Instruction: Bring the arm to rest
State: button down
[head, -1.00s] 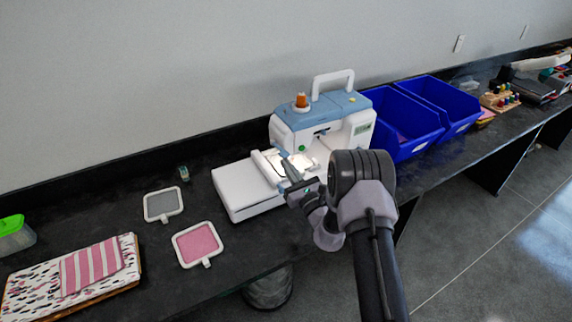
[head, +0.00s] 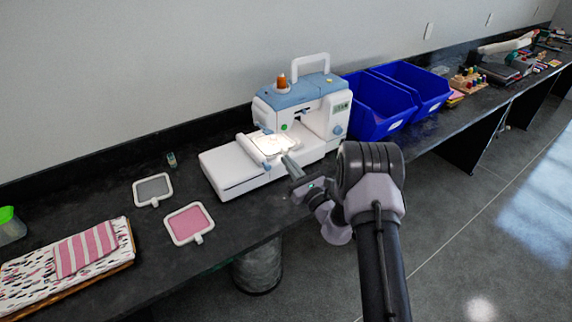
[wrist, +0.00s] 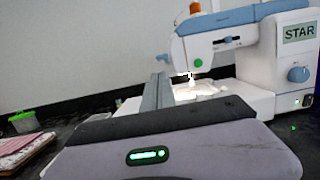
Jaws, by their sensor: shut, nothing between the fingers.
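My gripper (head: 291,166) is shut and empty in the head view, just in front of the sewing machine's bed. In the wrist view its fingers (wrist: 158,92) are together and point toward the machine. The white and blue sewing machine (head: 318,122) stands on the dark bench, and it also fills the right of the wrist view (wrist: 245,50). A hoop frame (head: 271,145) sits on its bed under a bright lamp. I cannot tell from the wrist view how far the fingertips are from the bed. My arm reaches up from the bottom of the head view.
Two blue bins (head: 378,108) stand right of the machine. A grey hoop (head: 153,190) and a pink hoop (head: 190,223) lie to its left, with folded fabric (head: 68,258) farther left. Open floor (head: 480,230) lies right of the bench (head: 235,222).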

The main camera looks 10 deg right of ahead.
jog(key=shift+w, duration=0.1)
jog(key=s+a+r+n+g+y, duration=0.35)
jog(key=a+r+n+y, duration=0.35)
jog(key=a+r, duration=0.3)
jog(key=s+a+r+n+g+y, duration=0.2)
jog(key=s+a+r+n+g, duration=0.55)
jog(key=s+a+g, duration=0.35)
jog(key=s+d+n+g+h, duration=0.3)
jog(key=s+n+h, duration=0.65)
jog(key=s, duration=1.35)
jog(key=s+d+f+n+t+h, duration=0.1)
jog(key=s+d+n+t+h, duration=0.2)
jog(key=d, duration=0.6)
jog(key=shift+s+d+n+t+h, duration=0.25)
jog(key=shift+s+n+t+h, duration=0.15)
jog(key=shift+s+t+h, duration=0.15)
